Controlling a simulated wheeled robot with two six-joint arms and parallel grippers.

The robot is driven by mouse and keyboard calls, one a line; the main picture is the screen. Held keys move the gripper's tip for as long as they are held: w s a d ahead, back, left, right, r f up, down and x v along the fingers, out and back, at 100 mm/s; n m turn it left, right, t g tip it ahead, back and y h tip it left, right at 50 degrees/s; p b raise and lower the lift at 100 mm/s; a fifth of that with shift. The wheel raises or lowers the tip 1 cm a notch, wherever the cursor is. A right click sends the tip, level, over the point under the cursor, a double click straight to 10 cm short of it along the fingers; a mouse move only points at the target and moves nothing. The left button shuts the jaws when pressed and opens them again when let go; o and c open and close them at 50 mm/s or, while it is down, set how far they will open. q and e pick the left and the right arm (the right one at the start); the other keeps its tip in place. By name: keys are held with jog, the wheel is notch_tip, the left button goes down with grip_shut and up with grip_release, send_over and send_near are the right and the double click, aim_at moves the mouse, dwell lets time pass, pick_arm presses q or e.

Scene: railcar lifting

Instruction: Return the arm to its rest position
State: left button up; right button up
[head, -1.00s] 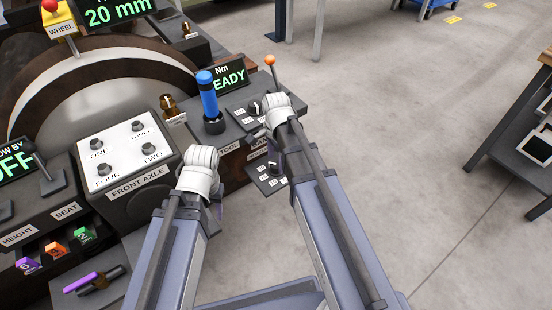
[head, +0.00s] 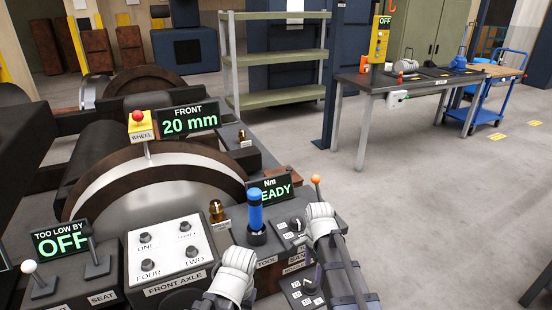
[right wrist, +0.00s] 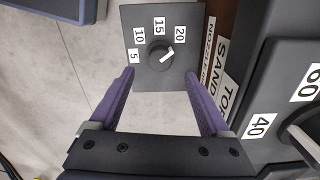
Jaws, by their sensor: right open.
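My right arm's white wrist (head: 322,222) is over the right end of the console, near the orange-tipped lever. In the right wrist view my right gripper (right wrist: 161,72) is open and empty, its two purple fingers spread. Between and beyond them is a small dark panel (right wrist: 138,14) marked 5, 10, 15 and 20. Its knob (right wrist: 159,58) points toward 20, and the fingers look clear of it. My left arm's white wrist (head: 236,274) is in front of the console beside the FRONT AXLE box. Its fingers are hidden in the head view.
The console carries a FRONT AXLE box (head: 168,252), a blue-handled tool (head: 256,212), an orange-tipped lever (head: 316,186) and a FRONT 20 mm display (head: 190,119). A large wheel (head: 150,170) stands behind. Open floor (head: 430,230) lies right, before a workbench (head: 400,82).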

jog(key=s+a+r+n+p, duration=0.3)
jog(key=s+r+n+p, duration=0.1)
jog(key=r+n+p, duration=0.2)
jog(key=s+a+r+n+p, duration=0.4)
jog(key=s+r+n+p, duration=0.1)
jog(key=r+p, duration=0.3)
jog(key=s+a+r+n+h+p, duration=0.1)
jog(key=s+a+r+n+p, duration=0.2)
jog(key=r+n+p, duration=0.4)
jog(key=shift+s+a+r+n, duration=0.35)
jog(key=shift+s+r+n, duration=0.25)
jog(key=shift+s, duration=0.3)
jog(key=shift+c, duration=0.2)
